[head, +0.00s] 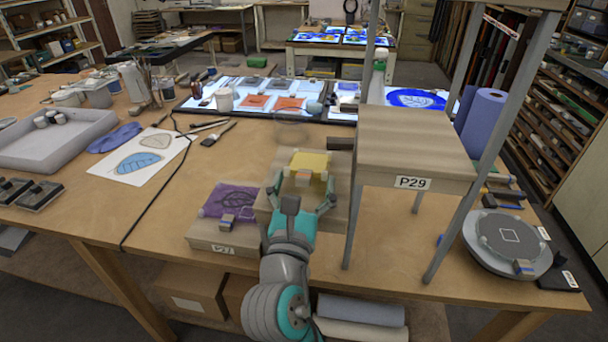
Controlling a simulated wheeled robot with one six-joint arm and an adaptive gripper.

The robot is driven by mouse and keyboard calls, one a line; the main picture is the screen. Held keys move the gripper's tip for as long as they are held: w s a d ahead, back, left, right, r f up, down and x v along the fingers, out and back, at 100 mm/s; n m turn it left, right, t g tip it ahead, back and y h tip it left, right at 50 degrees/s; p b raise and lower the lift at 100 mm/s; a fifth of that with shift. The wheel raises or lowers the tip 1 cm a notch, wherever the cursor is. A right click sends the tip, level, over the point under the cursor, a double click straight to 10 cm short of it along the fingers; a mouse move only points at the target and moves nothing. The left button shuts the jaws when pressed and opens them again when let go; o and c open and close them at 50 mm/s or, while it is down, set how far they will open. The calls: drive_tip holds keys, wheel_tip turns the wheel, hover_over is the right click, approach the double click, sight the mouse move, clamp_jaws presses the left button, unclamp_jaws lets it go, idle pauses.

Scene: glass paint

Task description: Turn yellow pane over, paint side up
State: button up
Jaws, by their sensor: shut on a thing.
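The yellow pane (311,160) is in the middle of the head view, at the far end of my gripper (303,184). The teal fingers stand on either side of its near part, and the gripper is shut on it. A small orange and grey block (302,177) shows at the pane's near edge, between the fingers. A wooden block (340,206) lies beneath and behind the gripper. I cannot tell whether the pane touches it, or which side carries the paint. My gripper hides part of the pane's near side.
A purple pane (233,199) lies on a wooden block marked P27 (222,237) to the left. A raised wooden stand marked P29 (410,145) with grey posts rises close on the right. A round turntable (507,243) sits far right. Lit panels (265,88) lie behind.

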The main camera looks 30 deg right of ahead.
idle(0.4)
drive_tip(key=o, duration=1)
drive_tip(key=shift+r+v, duration=0.2)
drive_tip(key=shift+v, duration=0.9)
drive_tip(key=shift+r+v, duration=0.25)
drive_tip(key=shift+v, duration=0.9)
drive_tip(key=shift+r+v, duration=0.2)
drive_tip(key=shift+v, duration=0.9)
drive_tip(key=shift+s+a, duration=0.2)
